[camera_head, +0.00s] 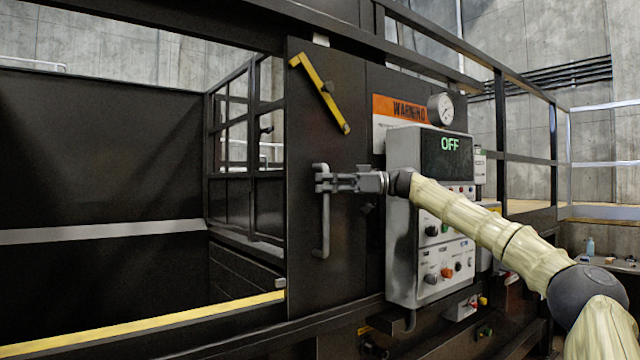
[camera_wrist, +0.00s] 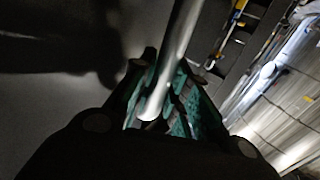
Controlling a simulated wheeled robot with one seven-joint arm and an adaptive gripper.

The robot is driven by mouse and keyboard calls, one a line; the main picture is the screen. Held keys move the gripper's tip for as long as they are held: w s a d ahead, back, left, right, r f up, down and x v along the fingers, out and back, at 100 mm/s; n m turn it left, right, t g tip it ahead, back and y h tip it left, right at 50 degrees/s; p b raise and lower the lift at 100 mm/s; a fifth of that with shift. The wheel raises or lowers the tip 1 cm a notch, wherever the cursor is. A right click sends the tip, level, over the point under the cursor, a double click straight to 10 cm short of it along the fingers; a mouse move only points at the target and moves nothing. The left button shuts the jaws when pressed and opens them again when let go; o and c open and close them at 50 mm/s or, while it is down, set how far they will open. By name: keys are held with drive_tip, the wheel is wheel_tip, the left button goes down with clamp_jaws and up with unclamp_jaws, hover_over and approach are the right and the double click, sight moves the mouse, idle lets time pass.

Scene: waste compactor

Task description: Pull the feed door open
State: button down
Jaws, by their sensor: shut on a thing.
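The feed door (camera_head: 305,120) is a dark panel on the front of the compactor, with a vertical grey bar handle (camera_head: 322,225) on it. My gripper (camera_head: 325,180) is at the upper part of the handle, reaching in from the right. In the wrist view the bright metal bar of the handle (camera_wrist: 180,50) runs down between the two green-padded fingers of my gripper (camera_wrist: 165,105), which are shut on it. A yellow latch bar (camera_head: 320,93) sits slanted on the upper part of the dark panel, above my gripper.
A grey control box (camera_head: 418,262) with a display reading OFF (camera_head: 447,157) stands just right of the handle, behind my arm. A round gauge (camera_head: 440,109) is above it. A yellow-edged ledge (camera_head: 150,325) and an open dark bay (camera_head: 100,150) lie to the left.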

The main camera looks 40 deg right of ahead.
drive_tip(key=c, duration=1.4)
unclamp_jaws()
drive_tip(key=shift+a, duration=0.1)
drive_tip(key=shift+o, duration=0.2)
drive_tip(key=v, duration=1.2)
drive_tip(key=shift+d, duration=0.35)
drive_tip(key=shift+a, duration=0.15)
